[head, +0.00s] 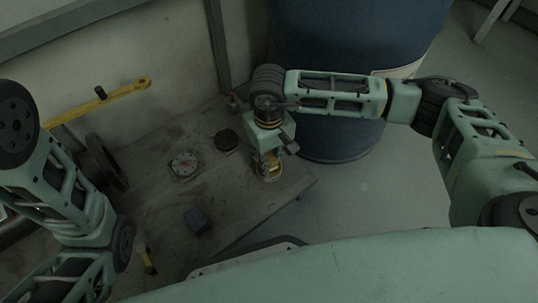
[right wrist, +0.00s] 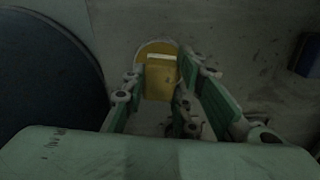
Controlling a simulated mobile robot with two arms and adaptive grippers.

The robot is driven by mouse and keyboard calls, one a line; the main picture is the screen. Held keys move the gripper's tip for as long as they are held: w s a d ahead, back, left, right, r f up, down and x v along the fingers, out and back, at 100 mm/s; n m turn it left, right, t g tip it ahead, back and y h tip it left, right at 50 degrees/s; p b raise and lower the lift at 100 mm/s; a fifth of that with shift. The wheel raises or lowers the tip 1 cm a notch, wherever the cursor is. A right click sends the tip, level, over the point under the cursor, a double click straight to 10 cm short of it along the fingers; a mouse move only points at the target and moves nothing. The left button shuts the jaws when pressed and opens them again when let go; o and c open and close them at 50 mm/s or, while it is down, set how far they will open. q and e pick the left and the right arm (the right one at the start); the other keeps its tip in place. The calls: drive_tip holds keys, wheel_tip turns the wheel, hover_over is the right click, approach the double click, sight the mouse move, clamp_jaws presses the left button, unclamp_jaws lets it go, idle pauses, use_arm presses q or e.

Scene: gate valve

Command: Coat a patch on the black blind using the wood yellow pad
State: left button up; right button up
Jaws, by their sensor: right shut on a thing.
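My right gripper (head: 268,158) is low over the front right part of the table. It is shut on the yellow pad (right wrist: 160,82), which has a pale wood strip on top and sits between the fingers in the right wrist view. A pale round rim (right wrist: 150,46) shows just behind the pad; I cannot tell whether the pad touches it. A black round disc (head: 227,140), which looks like the black blind, lies flat on the table left of my right gripper, apart from it. My left arm shows at the left of the head view, but its gripper is out of frame.
The worn table (head: 235,195) also bears a gauge-like disc (head: 184,164), a dark blue box (head: 198,220) and a yellow-black tool (head: 148,262). A black ring-like part (head: 104,160) stands at the left, below a yellow lever (head: 110,97). A large blue drum (head: 335,140) stands behind my right arm.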

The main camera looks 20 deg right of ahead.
sight(269, 157)
drive_tip(key=shift+f+b, duration=0.55)
idle(1.8)
drive_tip(key=shift+r+p, duration=2.2)
drive_tip(key=shift+r, duration=1.35)
